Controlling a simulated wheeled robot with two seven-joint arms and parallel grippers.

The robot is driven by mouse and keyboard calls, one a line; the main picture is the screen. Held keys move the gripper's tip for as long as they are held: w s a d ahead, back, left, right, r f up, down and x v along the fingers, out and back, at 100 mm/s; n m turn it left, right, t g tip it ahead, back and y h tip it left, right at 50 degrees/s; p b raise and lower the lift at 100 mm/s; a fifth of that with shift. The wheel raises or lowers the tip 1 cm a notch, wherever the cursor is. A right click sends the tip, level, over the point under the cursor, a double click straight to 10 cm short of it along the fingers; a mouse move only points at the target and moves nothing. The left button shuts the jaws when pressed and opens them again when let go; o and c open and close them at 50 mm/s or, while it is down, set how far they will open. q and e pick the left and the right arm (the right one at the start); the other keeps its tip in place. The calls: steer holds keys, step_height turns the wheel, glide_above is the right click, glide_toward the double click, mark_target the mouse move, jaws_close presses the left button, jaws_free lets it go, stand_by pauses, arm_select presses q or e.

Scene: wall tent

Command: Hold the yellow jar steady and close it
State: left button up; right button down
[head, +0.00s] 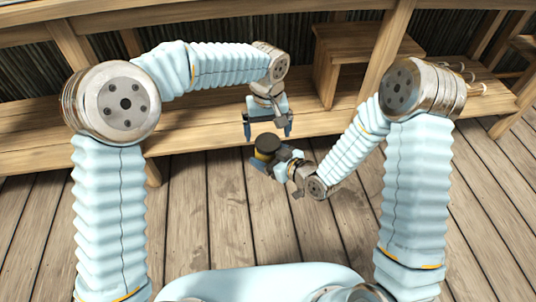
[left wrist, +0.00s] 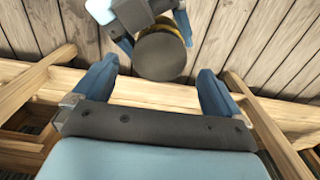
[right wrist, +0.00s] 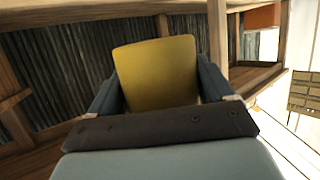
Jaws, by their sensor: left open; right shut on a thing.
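The yellow jar (head: 261,155) is held up in front of the wooden bench, with a dark round lid (head: 267,141) at its top. My right gripper (head: 272,162) is shut on the jar's side; the right wrist view shows the yellow wall (right wrist: 157,70) between its fingers. My left gripper (head: 268,130) is open, fingers pointing down, just above and behind the lid in the head view. In the left wrist view the lid (left wrist: 160,56) lies ahead of the open fingers, with a yellow edge beside it. Whether the lid is seated tightly cannot be told.
A long wooden bench (head: 200,135) runs behind the grippers, with a raised wooden box (head: 345,48) and a post on it. Rope-like loops lie at the right on the bench. The plank floor (head: 230,225) below is clear. An orange object (right wrist: 262,17) shows in the right wrist view.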

mark_target(268, 141)
arm_select(q)
steer(key=shift+r, duration=0.6)
steer(key=shift+c, duration=0.4)
step_height(268, 141, up, 4)
steer(key=shift+f, duration=0.2)
steer(key=shift+f, duration=0.15)
steer(key=shift+f, duration=3.95)
steer(key=shift+c, duration=0.3)
steer(key=c, duration=0.9)
steer(key=o, duration=1)
